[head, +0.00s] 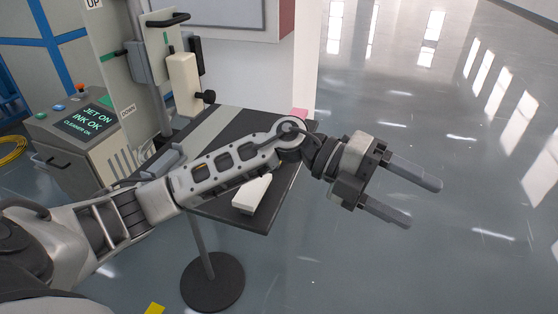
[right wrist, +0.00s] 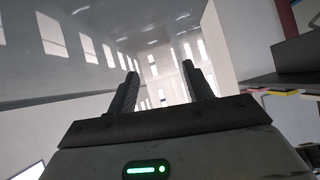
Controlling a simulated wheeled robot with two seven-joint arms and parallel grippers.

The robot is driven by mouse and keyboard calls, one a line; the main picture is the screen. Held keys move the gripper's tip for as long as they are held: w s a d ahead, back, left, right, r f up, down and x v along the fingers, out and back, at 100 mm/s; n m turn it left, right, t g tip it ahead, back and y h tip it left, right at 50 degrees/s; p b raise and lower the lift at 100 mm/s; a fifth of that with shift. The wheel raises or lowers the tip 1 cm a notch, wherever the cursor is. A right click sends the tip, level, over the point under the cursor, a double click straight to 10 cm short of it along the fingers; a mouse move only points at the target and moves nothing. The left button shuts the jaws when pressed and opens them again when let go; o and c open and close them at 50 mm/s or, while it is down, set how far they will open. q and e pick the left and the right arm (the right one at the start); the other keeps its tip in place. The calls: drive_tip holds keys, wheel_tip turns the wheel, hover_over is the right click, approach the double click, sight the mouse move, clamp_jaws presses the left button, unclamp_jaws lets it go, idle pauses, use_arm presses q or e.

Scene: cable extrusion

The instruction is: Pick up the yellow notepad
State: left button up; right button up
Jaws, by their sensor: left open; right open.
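A small yellow flat piece (head: 154,309) shows at the bottom edge of the head view, cut off by the frame. I cannot tell whether it is the notepad. In the right wrist view a thin yellow edge (right wrist: 255,92) shows at the edge of a dark surface, perhaps a notepad. My left gripper (head: 418,203) is open and empty, out past the table's right side over the floor. My right gripper (right wrist: 160,74) is open and empty in its wrist view, pointing toward the bright hall, with the yellow edge off to its right.
A dark table (head: 228,216) on a round-based stand lies under my left arm. It bears a white block (head: 252,194) and a pink item (head: 299,113) at its far corner. The grey floor (head: 420,270) at right is clear.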

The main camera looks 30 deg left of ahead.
use_arm(q)
drive_tip(key=w+a+f+t+y+b, duration=0.1)
drive_tip(key=w+a+t+y+b, duration=0.35)
drive_tip(key=a+y, duration=0.9)
drive_tip(key=w+a+r+n+y, duration=0.1)
drive_tip(key=a+r+y, duration=0.15)
drive_tip(key=a, duration=0.55)
drive_tip(key=w+a+r+n+y, duration=0.1)
drive_tip(key=a+r+n, duration=0.15)
drive_tip(key=a, duration=0.45)
drive_tip(key=shift+m+g, duration=0.25)
drive_tip(key=shift+m, duration=0.1)
drive_tip(key=x, duration=0.8)
drive_tip(key=shift+w+a+f, duration=0.2)
drive_tip(key=shift+w+a, duration=0.05)
drive_tip(key=shift+a, duration=0.15)
drive_tip(key=shift+w+p+x, duration=0.2)
drive_tip(key=shift+x, duration=1.4)
drive_tip(key=shift+w+p+x, duration=0.15)
drive_tip(key=shift+w+x, duration=0.05)
drive_tip(key=shift+x, duration=1.4)
drive_tip(key=shift+r, duration=0.15)
drive_tip(key=c, duration=1.1)
